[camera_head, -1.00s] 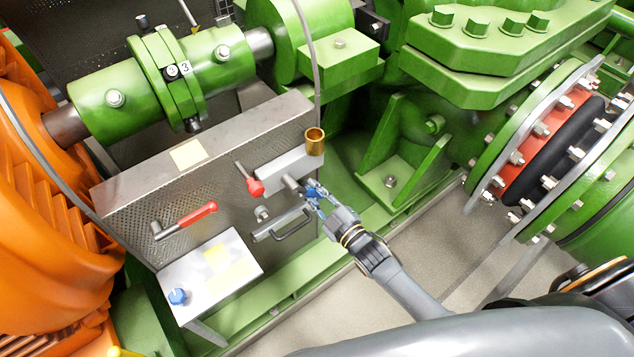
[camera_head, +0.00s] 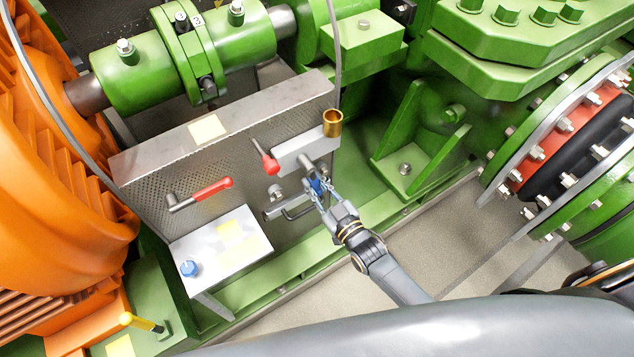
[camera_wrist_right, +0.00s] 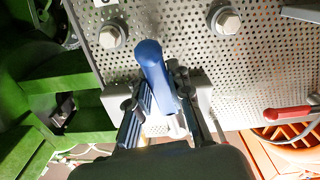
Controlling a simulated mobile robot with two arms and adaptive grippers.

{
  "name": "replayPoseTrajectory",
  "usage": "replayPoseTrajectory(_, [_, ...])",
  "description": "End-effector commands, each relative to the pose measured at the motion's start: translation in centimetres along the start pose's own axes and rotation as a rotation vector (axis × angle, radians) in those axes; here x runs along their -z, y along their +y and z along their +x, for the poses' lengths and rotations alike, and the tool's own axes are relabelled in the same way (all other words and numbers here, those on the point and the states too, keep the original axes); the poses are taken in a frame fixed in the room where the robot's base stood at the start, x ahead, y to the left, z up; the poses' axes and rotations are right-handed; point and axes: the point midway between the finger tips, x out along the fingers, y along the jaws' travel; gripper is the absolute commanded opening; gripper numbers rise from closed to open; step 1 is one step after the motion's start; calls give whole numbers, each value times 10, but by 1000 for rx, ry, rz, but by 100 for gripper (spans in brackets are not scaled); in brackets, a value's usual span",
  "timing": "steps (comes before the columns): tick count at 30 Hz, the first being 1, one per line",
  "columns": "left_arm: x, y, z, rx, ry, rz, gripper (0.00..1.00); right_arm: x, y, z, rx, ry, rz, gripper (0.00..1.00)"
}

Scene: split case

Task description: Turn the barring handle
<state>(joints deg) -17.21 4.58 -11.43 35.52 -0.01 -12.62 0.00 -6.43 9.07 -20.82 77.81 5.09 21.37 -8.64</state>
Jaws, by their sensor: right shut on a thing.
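The barring handle is a small crank with a blue grip (camera_head: 316,186), on the front of the grey perforated guard. Its metal hub (camera_head: 306,162) sits at the end of a light grey block. My right gripper (camera_head: 317,192) is shut around the blue grip, below and slightly right of the hub. In the right wrist view the blue grip (camera_wrist_right: 152,68) stands between the two fingers (camera_wrist_right: 160,100); they cover its lower sides. The green coupling (camera_head: 180,50) on the shaft carries a plate numbered 3. My left gripper is not in view.
Red-handled levers (camera_head: 212,188) (camera_head: 268,163) and a dark pull handle (camera_head: 298,212) stick out close by. A brass cup (camera_head: 332,123) sits above the crank. A box with a blue knob (camera_head: 189,268) stands lower left. Open floor (camera_head: 430,235) lies to the right.

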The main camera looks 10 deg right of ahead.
Motion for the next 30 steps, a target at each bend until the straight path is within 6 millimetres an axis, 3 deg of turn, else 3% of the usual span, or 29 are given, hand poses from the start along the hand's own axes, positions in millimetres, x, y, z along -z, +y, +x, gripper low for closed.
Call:
replayPoseTrajectory(9, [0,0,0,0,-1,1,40,-2,-1,-1,1,-5,2,0])
replayPoseTrajectory(10, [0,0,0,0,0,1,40,-2,-1,-1,1,-5,2,21])
replayPoseTrajectory(13, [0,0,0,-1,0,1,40,-2,-1,-1,1,-4,2,42])
replayPoseTrajectory(14, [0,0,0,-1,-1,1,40,-2,-1,-1,1,-4,1,43])
replayPoseTrajectory(23, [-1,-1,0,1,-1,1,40,-1,0,-2,0,-2,1,43])
replayPoseTrajectory(30, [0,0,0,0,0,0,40,-2,0,-35,1,-4,1,43])
